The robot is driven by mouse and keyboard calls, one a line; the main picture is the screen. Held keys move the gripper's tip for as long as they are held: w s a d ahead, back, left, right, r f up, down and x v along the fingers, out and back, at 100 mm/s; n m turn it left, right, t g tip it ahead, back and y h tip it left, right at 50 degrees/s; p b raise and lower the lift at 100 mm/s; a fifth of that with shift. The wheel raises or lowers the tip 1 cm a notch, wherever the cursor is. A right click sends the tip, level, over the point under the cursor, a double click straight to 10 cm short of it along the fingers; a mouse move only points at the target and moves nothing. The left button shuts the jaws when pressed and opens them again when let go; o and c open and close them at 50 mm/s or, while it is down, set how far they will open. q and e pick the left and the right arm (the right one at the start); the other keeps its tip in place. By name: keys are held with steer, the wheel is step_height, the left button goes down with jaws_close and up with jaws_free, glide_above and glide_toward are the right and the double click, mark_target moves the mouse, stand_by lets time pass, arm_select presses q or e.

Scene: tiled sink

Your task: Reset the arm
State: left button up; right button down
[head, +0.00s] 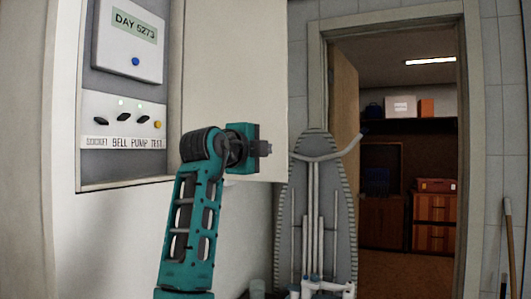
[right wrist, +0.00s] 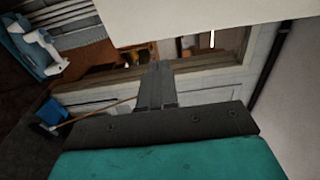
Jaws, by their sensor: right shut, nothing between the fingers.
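My right arm, teal and black, rises from the bottom of the head view. Its right gripper (head: 264,148) points to the right, in front of the lower part of a pale open cabinet door. In the right wrist view the grey fingers of the right gripper (right wrist: 157,70) are together, with nothing between them. My left gripper is in neither view.
The pale cabinet door (head: 235,70) hangs beside a wall panel (head: 122,122) with switches and a "DAY 5273" display (head: 134,27). An ironing board (head: 316,215) stands right of the arm. An open doorway (head: 395,80) is further right, with a broom (head: 511,240) beside it.

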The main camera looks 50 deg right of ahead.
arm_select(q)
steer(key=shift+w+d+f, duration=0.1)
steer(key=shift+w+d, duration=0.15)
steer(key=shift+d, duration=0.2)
arm_select(e)
steer(key=v, duration=0.2)
steer(key=s+v, duration=0.1)
steer(key=v, duration=0.2)
steer(key=shift+f, duration=0.1)
